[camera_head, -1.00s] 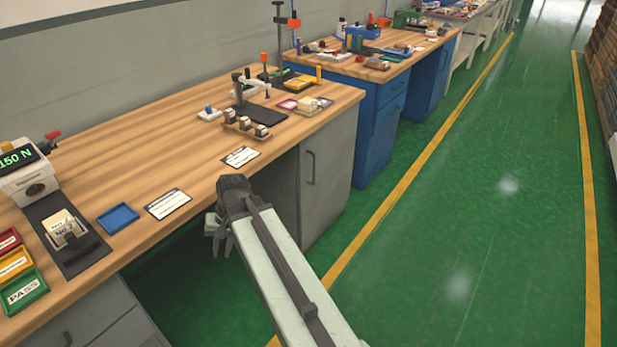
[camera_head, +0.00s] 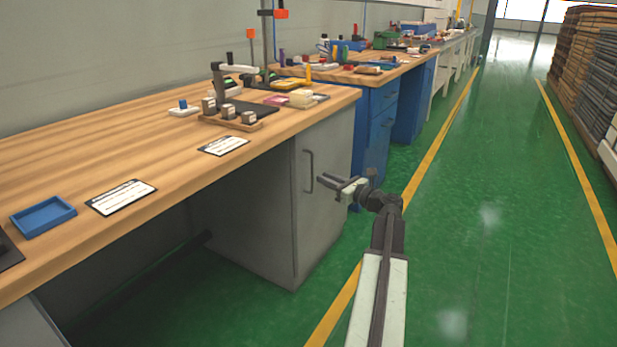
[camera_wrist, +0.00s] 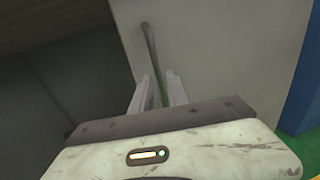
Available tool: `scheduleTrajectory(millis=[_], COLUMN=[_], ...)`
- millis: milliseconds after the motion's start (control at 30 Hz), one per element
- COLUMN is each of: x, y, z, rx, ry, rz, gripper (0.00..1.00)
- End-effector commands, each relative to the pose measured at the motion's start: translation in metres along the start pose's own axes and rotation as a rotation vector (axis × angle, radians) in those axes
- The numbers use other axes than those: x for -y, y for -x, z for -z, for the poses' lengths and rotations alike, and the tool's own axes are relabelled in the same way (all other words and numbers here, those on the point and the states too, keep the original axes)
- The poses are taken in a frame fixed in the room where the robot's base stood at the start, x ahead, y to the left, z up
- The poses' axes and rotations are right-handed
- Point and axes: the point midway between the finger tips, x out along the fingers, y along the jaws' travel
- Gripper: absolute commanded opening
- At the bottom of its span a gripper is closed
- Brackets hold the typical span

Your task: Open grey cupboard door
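The grey cupboard door (camera_head: 328,150) is the front of the grey cabinet under the wooden bench, and it appears shut. Its dark vertical bar handle (camera_head: 308,171) is near the door's left edge. My gripper (camera_head: 334,184) is in front of the door, with its fingers pointing left toward the handle. In the wrist view, the two pale fingers of my gripper (camera_wrist: 158,80) are apart. The handle (camera_wrist: 150,50) rises ahead of the gap between them, against the pale door (camera_wrist: 220,45). The handle's lower end is partly hidden by the fingers, and I cannot tell if they touch it.
The wooden bench top (camera_head: 120,150) overhangs the cabinet and holds a blue tray (camera_head: 44,216) and label cards. A blue cabinet (camera_head: 375,135) stands beyond the grey one. The green floor (camera_head: 500,230) in the aisle is clear. Stacked goods (camera_head: 590,60) line the far right.

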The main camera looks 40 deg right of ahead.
Motion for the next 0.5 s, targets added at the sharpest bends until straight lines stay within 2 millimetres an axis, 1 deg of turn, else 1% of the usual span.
scheduleTrajectory(millis=[33, 200, 333, 500], x=[-0.001, -0.005, -0.007, -0.009], y=[-0.013, -0.048, -0.063, -0.068], z=[0.000, 0.000, 0.001, 0.001], rx=[0.000, -0.001, -0.001, -0.002], ry=[0.001, 0.002, 0.002, 0.003], rz=[-0.006, -0.011, -0.014, -0.014], gripper=[0.20, 0.20, 0.20, 0.20])
